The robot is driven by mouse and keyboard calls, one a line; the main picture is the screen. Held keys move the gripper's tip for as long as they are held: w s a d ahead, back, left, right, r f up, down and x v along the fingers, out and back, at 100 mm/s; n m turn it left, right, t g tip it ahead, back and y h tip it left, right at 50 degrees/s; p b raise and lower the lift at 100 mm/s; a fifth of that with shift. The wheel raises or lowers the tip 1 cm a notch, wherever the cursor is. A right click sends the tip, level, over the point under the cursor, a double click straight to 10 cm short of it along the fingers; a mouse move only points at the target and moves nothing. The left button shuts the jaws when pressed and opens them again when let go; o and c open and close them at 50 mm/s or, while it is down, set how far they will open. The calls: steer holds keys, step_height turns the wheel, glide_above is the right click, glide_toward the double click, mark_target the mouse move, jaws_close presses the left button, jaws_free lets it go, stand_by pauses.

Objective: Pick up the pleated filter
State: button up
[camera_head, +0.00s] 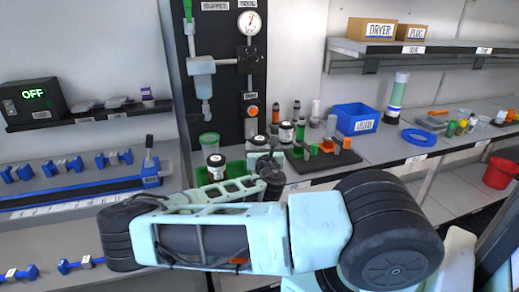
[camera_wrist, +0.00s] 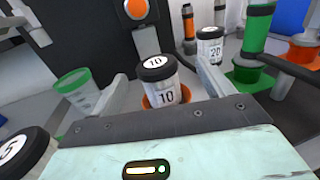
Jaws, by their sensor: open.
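No surface that shows clear pleats can be made out, so I cannot tell which thing is the pleated filter. In the wrist view, a white canister with a black lid marked 10 (camera_wrist: 160,82) stands upright in an orange ring, beyond and between the fingers of my gripper (camera_wrist: 159,71). My gripper is open, with a gap visible on both sides of the canister. A canister marked 20 (camera_wrist: 210,45) stands behind to the right, and one marked 5 (camera_wrist: 22,152) at the lower left.
A green-rimmed clear cup (camera_wrist: 75,88) stands left of my gripper, and a green cylinder (camera_wrist: 258,35) at right. The head view shows a blue bin (camera_head: 356,118), a blue ring (camera_head: 419,138), a gauge panel (camera_head: 226,75) and a red bucket (camera_head: 498,174).

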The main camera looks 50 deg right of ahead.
mark_target(259, 136)
steer(key=p+x, duration=0.1)
steer(key=x, duration=0.2)
steer(key=p+x, duration=0.1)
steer(key=x, duration=0.3)
steer(key=shift+w+a, duration=0.15)
steer(key=shift+w, duration=0.15)
steer(key=c, duration=1.2)
